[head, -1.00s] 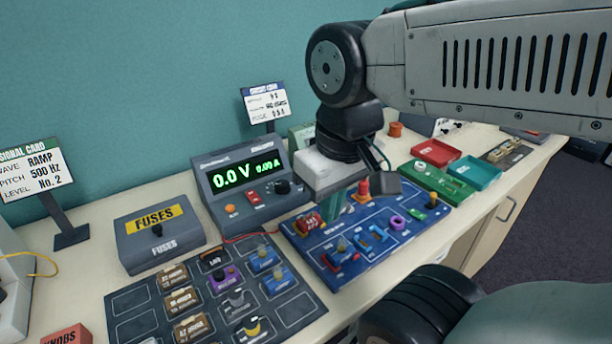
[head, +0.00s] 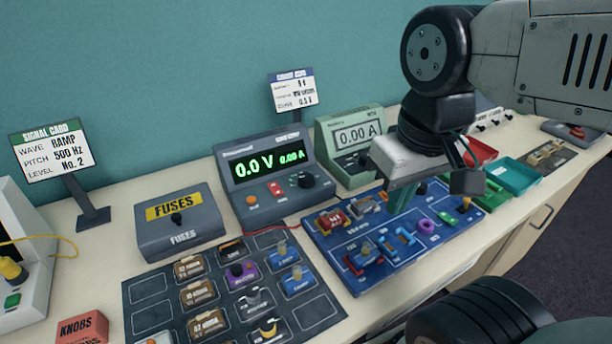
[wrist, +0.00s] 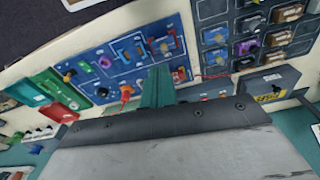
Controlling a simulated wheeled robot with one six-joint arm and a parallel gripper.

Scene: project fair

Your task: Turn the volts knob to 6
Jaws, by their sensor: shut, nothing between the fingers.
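The power supply (head: 228,165) is a dark grey box with a green display reading 0.0 V and 0.00 A. A black knob (head: 306,180) sits at the right of its front, beside a red switch (head: 276,189) and an orange button (head: 251,199). The knob's label and scale are too small to read. My gripper (head: 398,205) points down over the blue circuit board, to the right of the supply and apart from its knob. Its teal fingers are shut and empty. The fingers also show in the wrist view (wrist: 158,85), above the blue board.
The blue board (head: 335,262) carries several parts beneath my gripper. A green meter (head: 328,150) reading 0.00 A stands right of the supply. A fuses box (head: 160,238) is at its left, and a dark parts tray (head: 325,312) lies in front. A red wire (head: 312,209) crosses the bench.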

